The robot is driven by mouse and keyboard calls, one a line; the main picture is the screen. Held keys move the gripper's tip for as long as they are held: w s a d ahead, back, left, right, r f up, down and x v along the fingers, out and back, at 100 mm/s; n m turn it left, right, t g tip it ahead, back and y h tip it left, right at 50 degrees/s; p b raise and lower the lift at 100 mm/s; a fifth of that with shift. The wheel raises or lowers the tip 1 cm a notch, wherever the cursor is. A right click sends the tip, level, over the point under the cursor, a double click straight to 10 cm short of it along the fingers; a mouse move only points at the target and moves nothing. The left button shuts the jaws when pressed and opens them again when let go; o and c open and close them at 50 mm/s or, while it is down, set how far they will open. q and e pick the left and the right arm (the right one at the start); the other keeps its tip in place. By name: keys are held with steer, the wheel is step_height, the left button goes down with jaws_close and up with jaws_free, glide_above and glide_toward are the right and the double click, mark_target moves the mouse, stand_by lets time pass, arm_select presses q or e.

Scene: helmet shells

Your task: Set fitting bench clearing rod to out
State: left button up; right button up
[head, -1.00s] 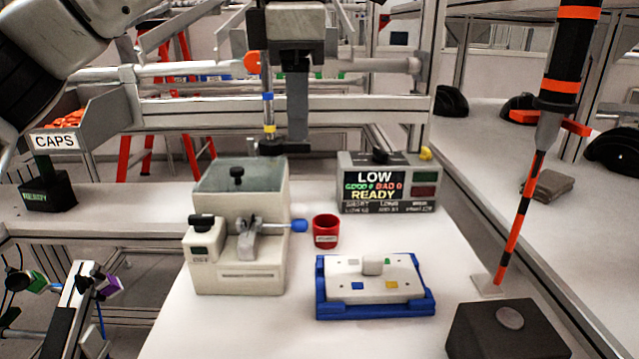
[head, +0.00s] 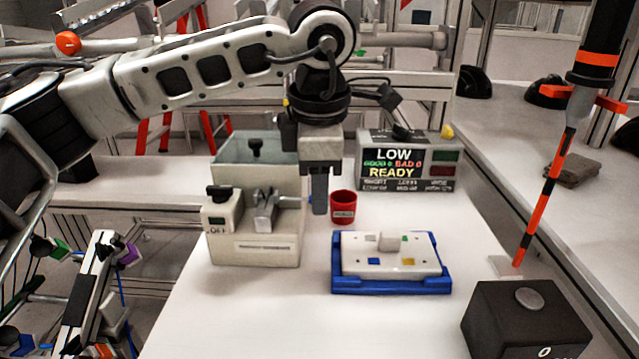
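The beige fitting machine (head: 270,250) stands on the white bench, left of the middle. A metal rod (head: 292,199) runs out of its front clamp to the right. The rod's outer end, where a blue knob showed earlier, is hidden behind my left gripper (head: 319,207). My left gripper points down, with its fingers overlapping the rod's end in the picture. I see the fingers edge-on and cannot tell whether they are open, shut or touching the knob. My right gripper is not in view.
A red cup (head: 343,208) stands just right of the gripper. A blue tray (head: 392,288) holding a white plate lies in front of it. A display box (head: 408,165) reads LOW and READY. A dark box (head: 525,320) and an orange-black hanging tool (head: 548,190) are at right.

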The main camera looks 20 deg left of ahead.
arm_select(q)
steer(key=shift+f, duration=0.25)
jaws_close()
steer(key=shift+w+d, duration=0.25)
steer(key=shift+d, duration=0.45)
steer(key=shift+w+d, duration=0.2)
steer(key=shift+d, duration=0.5)
jaws_free()
step_height(320, 180, up, 16)
steer(key=s, duration=0.2)
steer(key=shift+s+d+f, duration=0.15)
steer(key=shift+s+d, duration=0.05)
steer(key=shift+d, duration=0.15)
